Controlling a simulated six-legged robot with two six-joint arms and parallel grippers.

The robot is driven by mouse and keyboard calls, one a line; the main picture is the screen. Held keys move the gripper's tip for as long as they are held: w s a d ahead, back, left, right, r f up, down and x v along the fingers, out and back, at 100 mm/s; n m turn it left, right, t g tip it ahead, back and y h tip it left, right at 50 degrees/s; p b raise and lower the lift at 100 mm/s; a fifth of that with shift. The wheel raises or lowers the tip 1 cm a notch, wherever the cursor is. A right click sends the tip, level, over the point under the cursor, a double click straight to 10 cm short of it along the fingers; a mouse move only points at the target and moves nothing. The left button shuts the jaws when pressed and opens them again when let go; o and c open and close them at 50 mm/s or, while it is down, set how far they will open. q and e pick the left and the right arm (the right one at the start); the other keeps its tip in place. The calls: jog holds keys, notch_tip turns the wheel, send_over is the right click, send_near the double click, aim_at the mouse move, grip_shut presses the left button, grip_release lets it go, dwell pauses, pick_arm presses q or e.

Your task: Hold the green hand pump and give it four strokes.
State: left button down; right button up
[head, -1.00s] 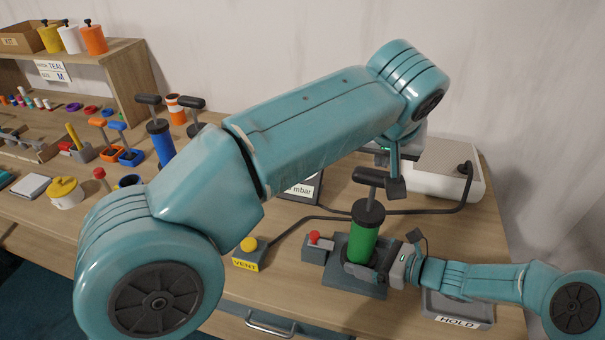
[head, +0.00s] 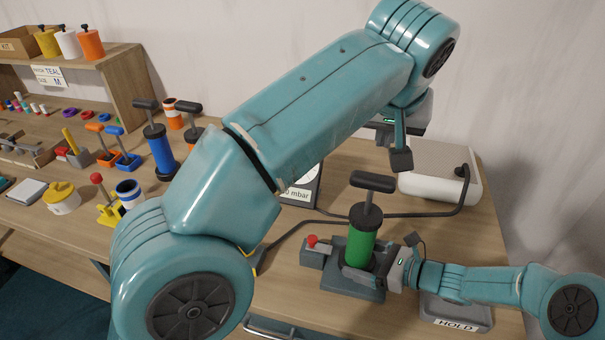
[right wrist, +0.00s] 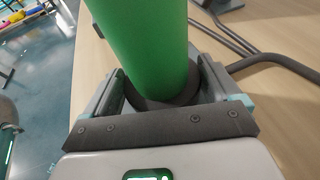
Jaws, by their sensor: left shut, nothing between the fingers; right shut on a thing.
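The green hand pump (head: 361,243) stands upright on a dark grey base plate (head: 338,287) in the head view. Its black T-handle (head: 372,181) is above the barrel on a short length of exposed rod. My right gripper (head: 372,275) is shut around the lower part of the barrel. In the right wrist view the green barrel (right wrist: 148,45) stands between the two fingers. My left gripper (head: 401,158) is shut and empty, up and to the right of the handle, apart from it. My left arm crosses the middle of the head view and hides part of the table.
A red-knobbed block (head: 313,250) adjoins the base plate. A white box (head: 440,175) with a dark hose stands behind. A plate marked HOLD (head: 457,318) lies front right. A gauge (head: 301,190) is partly hidden. A blue pump (head: 160,148) and small parts stand left.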

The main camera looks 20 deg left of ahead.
jog(key=o, duration=0.5)
pick_arm(q)
jog(key=shift+w+a, duration=0.1)
pick_arm(e)
jog(key=shift+w+a, duration=0.1)
